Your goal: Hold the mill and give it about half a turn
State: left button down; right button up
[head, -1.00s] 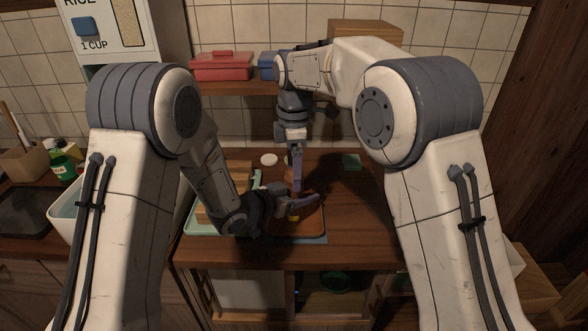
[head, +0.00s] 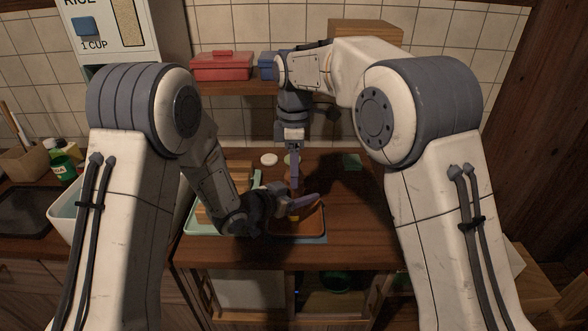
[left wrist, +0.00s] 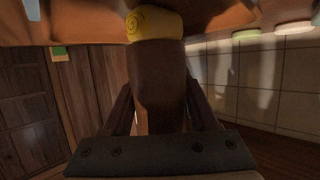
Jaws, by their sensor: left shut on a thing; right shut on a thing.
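The mill (left wrist: 158,85) is a brown cylinder with a yellow band (left wrist: 152,24) bearing a spiral mark. In the left wrist view it stands between the two fingers of my left gripper (left wrist: 160,112), which is shut on it. In the head view my left gripper (head: 304,204) reaches in from the left and hides most of the mill; a bit of yellow shows below the fingers. My right gripper (head: 294,178) points straight down from above at the mill's top, shut on it. The exact contact is hidden.
A brown tray (head: 312,226) lies under the grippers, beside a pale green tray (head: 194,220). Small round discs (head: 269,159) and a green square (head: 352,161) lie farther back. A red box (head: 221,67) sits on the shelf behind. The counter's right side is clear.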

jog(key=o, duration=1.4)
jog(key=shift+c, duration=0.2)
notch_tip(320, 180, up, 12)
